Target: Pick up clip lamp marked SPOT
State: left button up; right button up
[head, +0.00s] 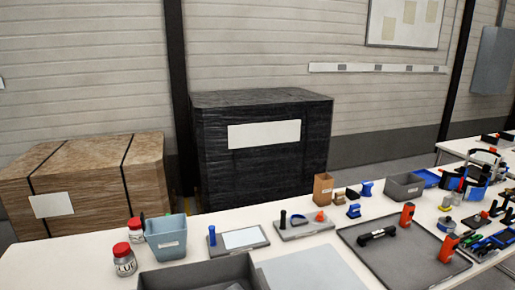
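No thing with a readable SPOT mark shows in the head view, and I cannot tell which object is the clip lamp. Two upright orange-red objects, one farther back (407,214) and one nearer (448,248), are at the large grey tray (362,252) on the right part of the table; any marks on them are too small to read. A black handled object (377,235) lies in the same tray. Neither of my grippers is in view.
The white table (75,265) carries a blue-grey bin (166,238), red-lidded jars (124,260), an open grey box (205,274) and a brown holder (323,188). Several tools crowd the right side. A black wrapped crate (262,165) and a brown crate (88,185) stand behind.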

aim_at(446, 253)
jog(key=z, duration=1.45)
jog(key=i+l, duration=0.1)
